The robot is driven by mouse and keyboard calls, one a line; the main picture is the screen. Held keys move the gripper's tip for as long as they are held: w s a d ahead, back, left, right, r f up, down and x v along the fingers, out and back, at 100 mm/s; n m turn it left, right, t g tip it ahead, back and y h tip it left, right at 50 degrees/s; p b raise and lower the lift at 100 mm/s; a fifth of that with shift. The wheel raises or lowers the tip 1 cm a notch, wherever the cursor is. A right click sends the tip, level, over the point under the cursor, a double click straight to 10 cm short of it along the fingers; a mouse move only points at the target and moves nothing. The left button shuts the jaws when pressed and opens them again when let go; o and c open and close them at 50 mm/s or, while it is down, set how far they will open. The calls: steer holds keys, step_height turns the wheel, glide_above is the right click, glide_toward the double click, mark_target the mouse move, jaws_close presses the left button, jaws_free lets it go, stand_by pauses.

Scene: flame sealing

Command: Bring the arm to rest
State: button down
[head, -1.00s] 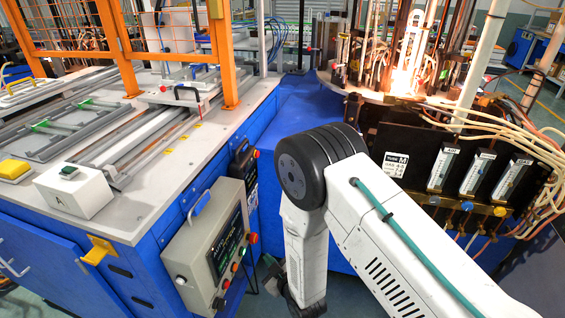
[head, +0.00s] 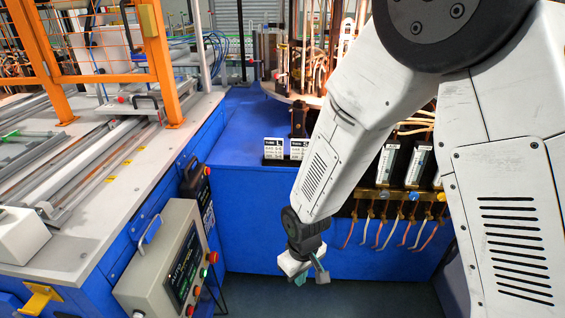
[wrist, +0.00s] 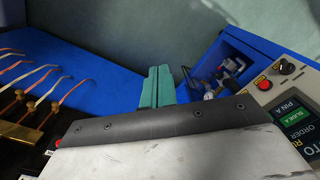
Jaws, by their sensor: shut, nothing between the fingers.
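My arm reaches down from the upper right in the head view, in front of the blue machine. My gripper (head: 318,273) hangs at its lower end, low over the floor and in front of the blue front panel. In the wrist view its teal fingers (wrist: 156,87) lie together with nothing between them. The gripper touches nothing that I can see.
A grey control box (head: 165,262) with coloured buttons stands to the left of my gripper; its panel also shows in the wrist view (wrist: 297,118). The blue machine (head: 245,190) is behind. Dark floor (head: 270,296) below is clear.

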steer(key=s+d+r+m, duration=0.2)
steer(key=s+d+r, duration=0.3)
steer(key=r, duration=0.5)
steer(key=s+d+r+m, duration=0.3)
steer(key=s+d+r, duration=0.3)
steer(key=d+r, duration=0.3)
steer(key=s+d+r+m+t, duration=0.1)
steer(key=s+d+r, duration=0.5)
steer(key=r, duration=0.6)
steer(key=shift+s+d+r+m, duration=0.2)
steer(key=shift+d+r+m, duration=0.1)
steer(key=shift+d+m, duration=0.65)
